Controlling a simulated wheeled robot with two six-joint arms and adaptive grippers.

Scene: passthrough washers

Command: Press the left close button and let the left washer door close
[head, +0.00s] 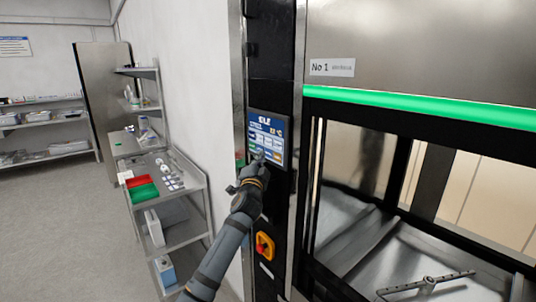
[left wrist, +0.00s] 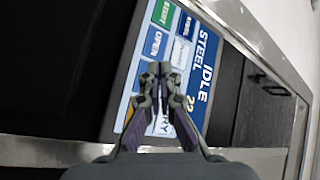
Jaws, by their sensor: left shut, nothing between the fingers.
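The washer's touch screen (head: 267,138) is lit on the black control column. In the left wrist view the screen (left wrist: 203,75) reads IDLE and STEEL, with START and OPEN buttons (left wrist: 153,43) beside it. My left gripper (head: 256,158) is shut and empty, its fingertips in front of the screen's lower part. In the left wrist view the left gripper (left wrist: 160,68) covers part of the button area. I cannot read a close button, and contact is unclear. The washer chamber (head: 350,215) is visible inside its black frame; whether glass covers it is unclear. My right gripper is not in view.
A green light strip (head: 420,108) runs above the chamber, under a No 1 label (head: 332,67). A spray arm (head: 428,284) lies inside. A red knob on a yellow plate (head: 264,246) sits below the screen. A steel shelf cart (head: 190,208) stands left; floor is open beyond.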

